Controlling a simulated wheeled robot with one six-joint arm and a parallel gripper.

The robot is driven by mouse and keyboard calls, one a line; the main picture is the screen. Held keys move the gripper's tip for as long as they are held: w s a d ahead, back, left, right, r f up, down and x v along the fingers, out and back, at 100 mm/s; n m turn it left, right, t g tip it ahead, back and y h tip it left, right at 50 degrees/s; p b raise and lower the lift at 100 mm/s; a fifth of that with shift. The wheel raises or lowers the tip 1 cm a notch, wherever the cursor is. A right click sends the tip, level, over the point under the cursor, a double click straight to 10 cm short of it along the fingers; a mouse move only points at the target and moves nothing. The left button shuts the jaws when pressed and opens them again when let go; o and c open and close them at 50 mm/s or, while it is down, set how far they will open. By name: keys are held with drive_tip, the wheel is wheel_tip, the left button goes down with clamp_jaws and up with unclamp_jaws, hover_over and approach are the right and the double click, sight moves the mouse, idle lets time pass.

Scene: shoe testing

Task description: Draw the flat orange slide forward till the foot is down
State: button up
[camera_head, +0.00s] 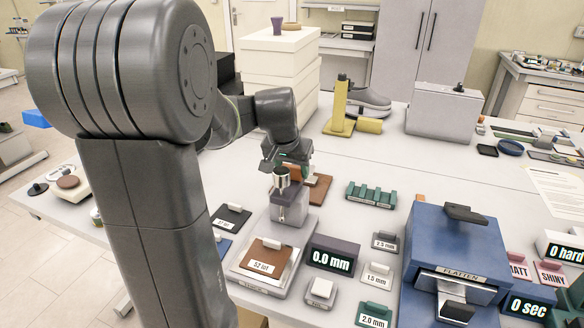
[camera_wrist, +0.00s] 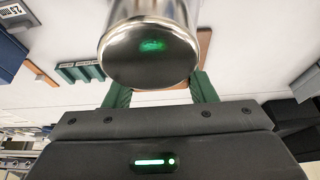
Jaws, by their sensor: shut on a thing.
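The gauge (camera_head: 289,208) is a grey block with a shiny metal cylinder (camera_head: 282,181) on top. The cylinder fills the upper middle of the wrist view (camera_wrist: 150,50). My gripper (camera_head: 281,166) is down at the gauge's top. Its green fingers run in behind the cylinder in the wrist view, one each side, and their tips are hidden. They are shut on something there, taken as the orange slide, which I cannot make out. The foot is not clearly visible. The display (camera_head: 332,257) beside the gauge reads 0.0 mm.
A brown plate (camera_head: 322,186) lies behind the gauge, and a green rack (camera_head: 371,194) to the right. A blue press (camera_head: 440,240) stands right. Labelled blocks crowd the front; the table behind is clearer.

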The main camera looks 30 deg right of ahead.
drive_tip(key=s+a+b, duration=0.1)
drive_tip(key=s+a, duration=0.1)
drive_tip(key=a, duration=0.1)
drive_tip(key=s+a+b, duration=0.1)
drive_tip(key=s+a, duration=0.4)
drive_tip(key=a, duration=0.1)
drive_tip(key=shift+s+a+b, duration=0.25)
drive_tip(key=shift+s+b, duration=0.05)
drive_tip(key=shift+b, duration=0.1)
drive_tip(key=o, duration=1.4)
drive_tip(key=shift+s+a, duration=0.15)
drive_tip(key=shift+a, duration=0.05)
approach(271, 196)
drive_tip(key=s+a+r, duration=0.1)
drive_tip(key=r, duration=0.1)
drive_tip(key=s+a+r, duration=0.1)
drive_tip(key=s+r, duration=0.1)
drive_tip(key=s+a+r, duration=0.1)
drive_tip(key=s+r, duration=0.1)
drive_tip(key=r, duration=0.1)
drive_tip(key=shift+s+a, duration=0.1)
drive_tip(key=shift+s, duration=0.05)
